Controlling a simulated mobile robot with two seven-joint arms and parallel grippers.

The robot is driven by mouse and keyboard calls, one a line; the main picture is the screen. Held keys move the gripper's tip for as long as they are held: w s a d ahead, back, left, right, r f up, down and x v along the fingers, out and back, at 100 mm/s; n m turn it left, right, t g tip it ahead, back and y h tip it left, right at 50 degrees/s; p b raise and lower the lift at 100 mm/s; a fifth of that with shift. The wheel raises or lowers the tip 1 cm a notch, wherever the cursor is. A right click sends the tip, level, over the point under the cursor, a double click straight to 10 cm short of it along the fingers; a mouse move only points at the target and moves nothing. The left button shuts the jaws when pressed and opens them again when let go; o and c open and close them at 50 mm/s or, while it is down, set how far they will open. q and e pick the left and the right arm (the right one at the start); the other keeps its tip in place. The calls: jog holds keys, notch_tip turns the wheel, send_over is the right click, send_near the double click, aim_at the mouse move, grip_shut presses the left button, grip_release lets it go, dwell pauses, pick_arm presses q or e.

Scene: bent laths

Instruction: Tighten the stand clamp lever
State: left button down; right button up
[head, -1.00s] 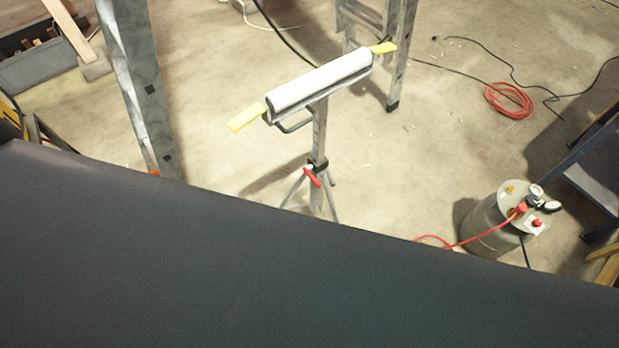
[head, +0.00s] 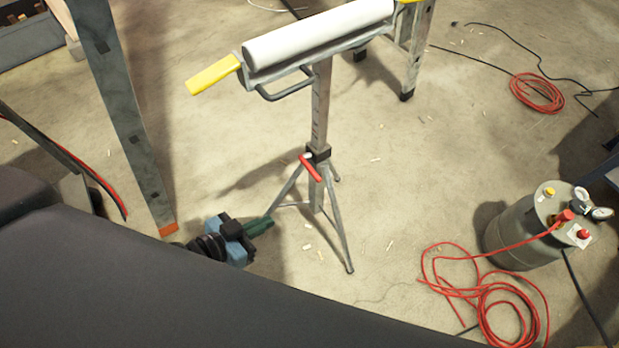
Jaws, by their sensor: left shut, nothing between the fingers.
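The roller stand has a white roller (head: 318,38) on top, a grey post (head: 319,110) and splayed tripod legs. The red clamp lever (head: 311,167) sits at the black collar (head: 318,153) on the post and slants down to the right. My left gripper (head: 262,227), blue with dark green fingers, is shut and empty. It appears low and left of the lever in the picture, apart from it, near the left leg. My right gripper is not in view.
A grey upright leg (head: 125,120) with an orange foot stands left of my gripper. A grey tank (head: 520,235) with gauges and a red hose (head: 480,290) stands at right. A red coil (head: 537,93) lies behind. Floor right of the stand is mostly clear.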

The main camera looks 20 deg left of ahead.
pick_arm(q)
jog(key=w+a+r+m+h+b, duration=0.1)
jog(key=w+m+h+b, duration=0.1)
jog(key=w+b, duration=0.5)
jog(key=shift+w+a+r+t, duration=0.15)
jog(key=shift+w+r+t, duration=0.2)
jog(key=shift+w, duration=1.2)
jog(key=b, duration=0.2)
send_over(307, 166)
jog(key=s+d, duration=0.1)
jog(key=s, duration=0.3)
notch_tip(307, 166, down, 3)
jog(key=f+b, duration=0.2)
jog(key=f, duration=0.1)
jog(key=shift+w+d+f, duration=0.1)
jog(key=shift+w+f, duration=0.1)
jog(key=shift+f, duration=0.1)
jog(key=shift+m, duration=0.3)
